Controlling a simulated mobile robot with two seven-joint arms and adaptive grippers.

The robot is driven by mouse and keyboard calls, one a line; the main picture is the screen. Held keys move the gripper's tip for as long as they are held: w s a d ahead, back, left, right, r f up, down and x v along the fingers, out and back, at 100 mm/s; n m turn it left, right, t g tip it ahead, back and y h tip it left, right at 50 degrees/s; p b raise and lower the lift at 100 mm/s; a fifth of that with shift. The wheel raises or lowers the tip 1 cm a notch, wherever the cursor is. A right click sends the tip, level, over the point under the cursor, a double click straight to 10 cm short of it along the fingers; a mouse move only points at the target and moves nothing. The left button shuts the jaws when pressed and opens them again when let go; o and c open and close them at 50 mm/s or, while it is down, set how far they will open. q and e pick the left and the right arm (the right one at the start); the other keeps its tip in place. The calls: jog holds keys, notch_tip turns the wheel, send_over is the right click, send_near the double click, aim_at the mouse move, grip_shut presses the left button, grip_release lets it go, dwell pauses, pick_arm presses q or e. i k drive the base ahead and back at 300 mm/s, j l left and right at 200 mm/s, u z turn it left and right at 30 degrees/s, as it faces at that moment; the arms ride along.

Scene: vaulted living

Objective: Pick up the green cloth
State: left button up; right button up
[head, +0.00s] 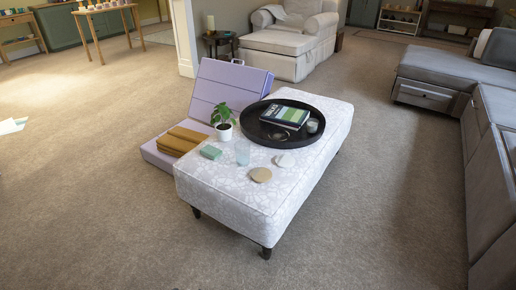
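A small green folded thing, which looks like the green cloth (211,152), lies on the left part of the white patterned ottoman (226,193). It is beside a clear glass (243,152) and in front of a small potted plant (223,130). Its top shows and nothing covers it. Neither of my grippers is in the head view.
A round black tray (262,133) with books (285,116) is on the ottoman's far part. Two round coasters (261,174) lie near the cloth. Carpet in front is clear.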

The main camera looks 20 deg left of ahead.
aim_at(213, 153)
jog(key=j+z, duration=0.4)
jog(key=j, duration=0.15)
jog(key=j+z, duration=0.35)
jog(key=j, duration=0.15)
jog(key=k+j+z, duration=0.15)
jog(key=j, duration=0.2)
jog(key=j+z, duration=0.1)
jog(key=j, duration=0.3)
jog(key=k+j+z, duration=0.15)
jog(key=j, duration=0.2)
jog(key=k+j, duration=0.15)
jog(key=j, duration=0.2)
jog(key=k+j, duration=0.1)
jog(key=j, duration=0.25)
jog(key=k+j, duration=0.15)
jog(key=j, duration=0.25)
jog(key=z, duration=0.05)
